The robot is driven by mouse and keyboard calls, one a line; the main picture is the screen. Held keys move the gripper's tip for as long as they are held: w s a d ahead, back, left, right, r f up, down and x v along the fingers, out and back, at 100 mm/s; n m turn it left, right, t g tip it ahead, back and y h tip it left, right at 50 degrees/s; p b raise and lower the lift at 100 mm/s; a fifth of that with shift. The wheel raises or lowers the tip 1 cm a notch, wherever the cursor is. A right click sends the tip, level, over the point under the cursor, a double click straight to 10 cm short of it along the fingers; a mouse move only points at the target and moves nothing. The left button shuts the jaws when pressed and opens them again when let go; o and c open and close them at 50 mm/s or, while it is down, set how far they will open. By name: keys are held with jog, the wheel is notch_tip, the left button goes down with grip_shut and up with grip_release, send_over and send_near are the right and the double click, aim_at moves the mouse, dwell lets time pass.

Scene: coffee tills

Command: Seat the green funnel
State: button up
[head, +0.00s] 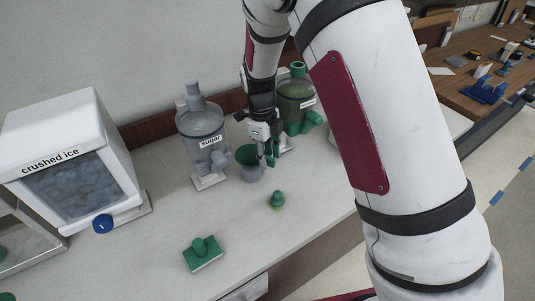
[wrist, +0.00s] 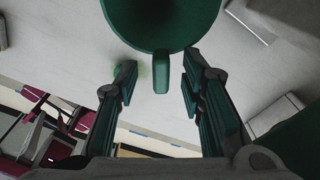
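The green funnel (head: 246,156) is at the counter's middle, its wide mouth facing up, over a grey container (head: 252,174). How well its spout sits in that container is hidden. My gripper (head: 268,158) is just right of the funnel, pointing down. In the wrist view, the funnel (wrist: 160,22) fills the top middle. Its small green tab (wrist: 161,72) lies in the gap between the fingertips. My gripper (wrist: 160,72) is open, with clear space on both sides of the tab, not gripping it.
The sugar dispenser (head: 202,128) stands left of the funnel and a green-filled dispenser (head: 295,98) close behind right. A small green knobbed piece (head: 277,200) and a green block with a knob (head: 203,252) lie in front. The crushed ice bin (head: 75,150) is far left. The front counter is mostly clear.

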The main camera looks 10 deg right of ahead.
notch_tip(320, 180, up, 12)
jog(key=shift+w+a, duration=0.35)
jog(key=shift+a, duration=0.1)
dwell(0.4)
jog(key=s+d+r+n+t+y, duration=0.1)
jog(key=s+d+r+n+t, duration=0.1)
jog(key=s+d+r+n, duration=0.35)
jog(key=s+d+r+n+t+y, duration=0.1)
jog(key=s+d+r+n, duration=0.1)
jog(key=s+r+n, duration=0.6)
jog(key=s+d+r+n+t, duration=0.1)
jog(key=s+n, duration=0.5)
jog(key=s+d+r+n+t+h, duration=0.1)
jog(key=s+d+r+n+t, duration=0.1)
jog(key=s+n, duration=0.4)
jog(key=shift+s+d, duration=0.25)
jog(key=shift+s, duration=0.3)
